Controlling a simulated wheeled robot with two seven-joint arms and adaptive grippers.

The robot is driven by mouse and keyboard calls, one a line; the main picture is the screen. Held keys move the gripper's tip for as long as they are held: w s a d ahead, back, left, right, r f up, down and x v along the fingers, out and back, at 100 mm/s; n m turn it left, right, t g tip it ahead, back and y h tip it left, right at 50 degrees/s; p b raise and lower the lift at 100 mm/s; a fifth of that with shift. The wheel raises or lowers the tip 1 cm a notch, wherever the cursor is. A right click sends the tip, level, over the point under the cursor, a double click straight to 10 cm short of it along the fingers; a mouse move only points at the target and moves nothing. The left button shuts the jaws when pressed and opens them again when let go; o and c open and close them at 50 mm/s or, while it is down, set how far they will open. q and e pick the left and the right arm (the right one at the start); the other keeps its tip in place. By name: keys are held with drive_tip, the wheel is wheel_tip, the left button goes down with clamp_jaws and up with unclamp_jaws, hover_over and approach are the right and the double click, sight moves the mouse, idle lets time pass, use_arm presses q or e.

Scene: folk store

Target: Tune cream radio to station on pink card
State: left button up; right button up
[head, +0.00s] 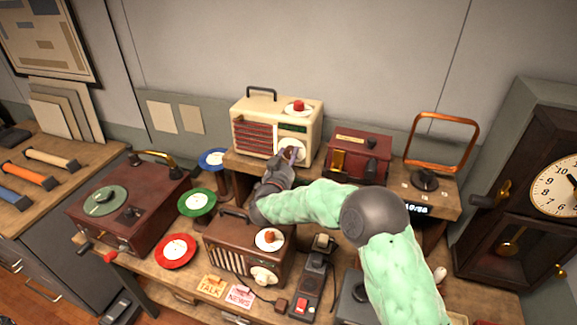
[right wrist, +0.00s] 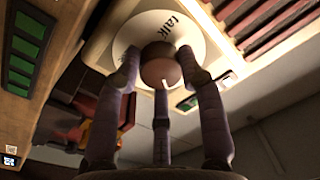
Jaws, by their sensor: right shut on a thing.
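The cream radio (head: 270,104) stands on the raised back shelf, with a red grille and a red knob on top. My right gripper (head: 288,156) reaches its lower right front, covering part of the white dial there. In the right wrist view the fingers of my right gripper (right wrist: 160,72) are closed around a brown knob (right wrist: 160,64) on a white dial (right wrist: 196,40). The dial reads "talk" near its upper edge. A white mark on the knob points down in that view. The pink card (head: 240,297) reading "NEWS" lies at the table front. My left gripper is out of view.
An orange "TALK" card (head: 211,286) lies left of the pink card. A brown radio (head: 228,238) stands behind the cards, below my right arm. A red-brown box (head: 360,150) stands right of the cream radio. A record player (head: 150,205) fills the left.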

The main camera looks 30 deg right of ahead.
drive_tip(key=m+b, duration=0.4)
drive_tip(key=b, duration=0.1)
drive_tip(key=shift+d+m, duration=0.1)
drive_tip(key=shift+m, duration=0.2)
drive_tip(key=shift+r+m+b, duration=0.15)
drive_tip(key=shift+m+b, duration=1.05)
drive_tip(key=shift+b, duration=0.15)
drive_tip(key=o, duration=1.1)
drive_tip(key=shift+s, duration=0.1)
drive_tip(key=shift+o, duration=0.2)
drive_tip(key=shift+s, duration=0.1)
